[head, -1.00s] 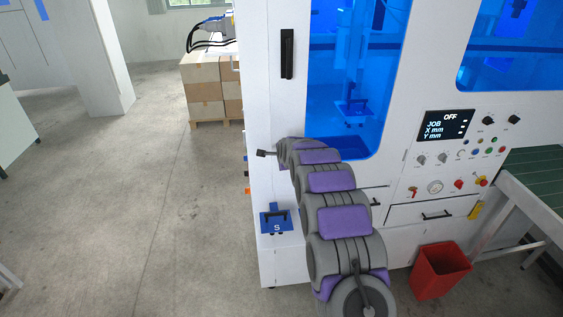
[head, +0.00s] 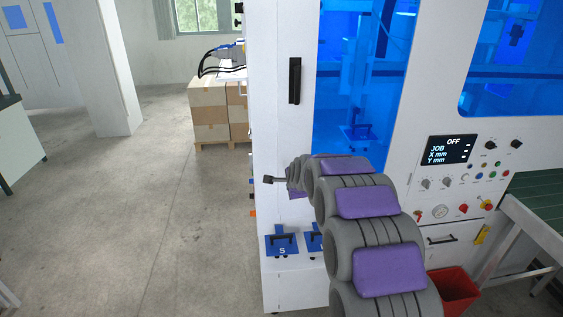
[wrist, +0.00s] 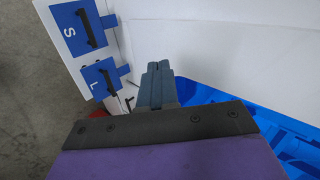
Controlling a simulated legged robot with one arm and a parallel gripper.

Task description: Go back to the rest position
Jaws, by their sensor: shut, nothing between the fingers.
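My gripper (wrist: 158,68) shows in the wrist view with its two grey fingers together and nothing between them. It points at the white front of the box former machine (head: 284,150). In the head view my grey and purple arm reaches forward in front of the machine, and its far end shows small by the machine's left side, below a black door handle (head: 295,80). The blue plate marked S (head: 282,247) is on the machine's lower left front. It also shows in the wrist view (wrist: 70,18), with a blue plate marked L (wrist: 92,73) beside it.
A control panel (head: 445,150) reading OFF is right of my arm. A red bin (head: 457,288) stands below, partly hidden by my arm. A green conveyor (head: 540,195) is at the right. Stacked boxes (head: 208,110) stand behind left. The floor at the left is clear.

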